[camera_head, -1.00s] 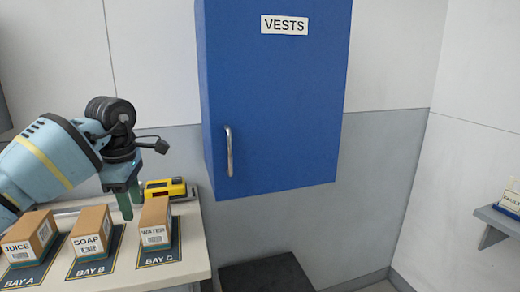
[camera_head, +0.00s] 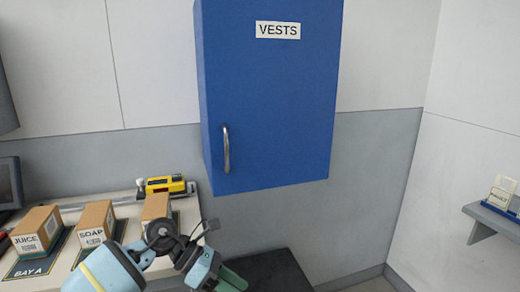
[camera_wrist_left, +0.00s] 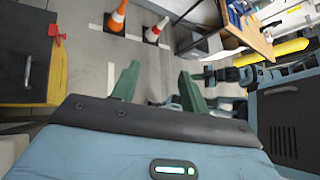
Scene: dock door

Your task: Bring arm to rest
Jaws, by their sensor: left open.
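My left arm comes in low in the head view. Its gripper (camera_head: 232,280) is in front of the shelf of boxes, near the bottom edge. In the left wrist view the two green fingers of the left gripper (camera_wrist_left: 157,85) stand apart with nothing between them.
A shut blue cabinet (camera_head: 268,100) marked VESTS hangs on the wall. Boxes marked JUICE (camera_head: 37,232) and SOAP (camera_head: 96,224) and a partly hidden box (camera_head: 155,207) stand on the counter (camera_head: 187,208), with a yellow tool (camera_head: 165,185) behind. Traffic cones (camera_wrist_left: 116,17) stand on the floor.

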